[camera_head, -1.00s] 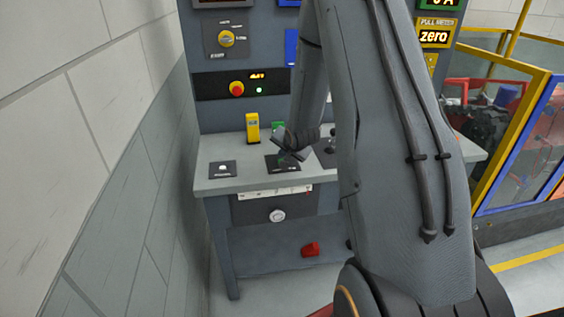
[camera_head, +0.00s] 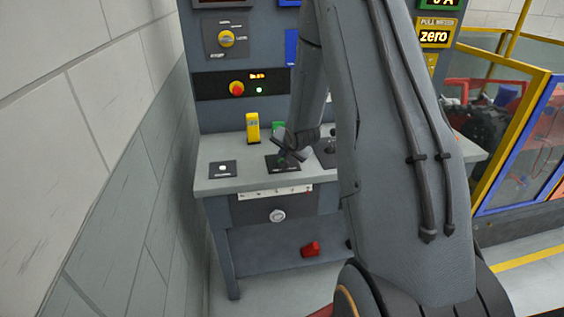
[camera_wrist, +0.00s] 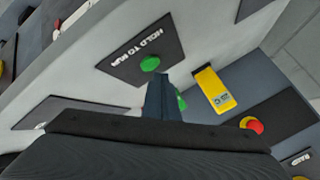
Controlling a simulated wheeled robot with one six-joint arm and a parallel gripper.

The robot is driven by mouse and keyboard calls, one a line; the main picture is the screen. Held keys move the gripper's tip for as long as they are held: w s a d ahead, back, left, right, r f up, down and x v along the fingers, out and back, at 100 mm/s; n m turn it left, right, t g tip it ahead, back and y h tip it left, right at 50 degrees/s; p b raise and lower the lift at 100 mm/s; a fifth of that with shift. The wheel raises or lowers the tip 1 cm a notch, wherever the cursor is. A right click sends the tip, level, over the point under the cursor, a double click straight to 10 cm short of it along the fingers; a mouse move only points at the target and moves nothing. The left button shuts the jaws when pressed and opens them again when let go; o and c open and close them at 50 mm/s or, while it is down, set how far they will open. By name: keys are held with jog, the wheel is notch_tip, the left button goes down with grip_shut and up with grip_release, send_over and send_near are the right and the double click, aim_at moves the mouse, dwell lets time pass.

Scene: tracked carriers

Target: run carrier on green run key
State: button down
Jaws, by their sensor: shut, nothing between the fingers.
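A black plate (camera_wrist: 128,58) lettered HOLD TO RUN lies on the desk top, with a round green button (camera_wrist: 150,63) on it. In the head view this plate (camera_head: 272,165) is partly covered by my gripper (camera_head: 287,154). In the wrist view my gripper (camera_wrist: 161,80) is shut and empty, its tips close to the green button; I cannot tell whether they touch it. A green key or tag (camera_head: 278,127) stands behind my gripper, mostly hidden. A yellow tag (camera_head: 252,128) stands to its left and also shows in the wrist view (camera_wrist: 214,88).
A grey desk (camera_head: 240,183) carries a small plate with a white button (camera_head: 222,168) at left. A block wall (camera_head: 110,130) closes the left side.

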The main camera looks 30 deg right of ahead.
jog(key=shift+f, duration=0.1)
jog(key=shift+f, duration=0.3)
jog(key=shift+f+b, duration=0.35)
jog(key=shift+f, duration=0.15)
dwell(0.7)
jog(key=shift+r, duration=0.1)
dwell(3.5)
jog(key=shift+r+p, duration=0.7)
jog(key=shift+r, duration=0.15)
jog(key=shift+r, duration=0.1)
jog(key=shift+r+p, duration=1.9)
jog(key=shift+r, duration=0.5)
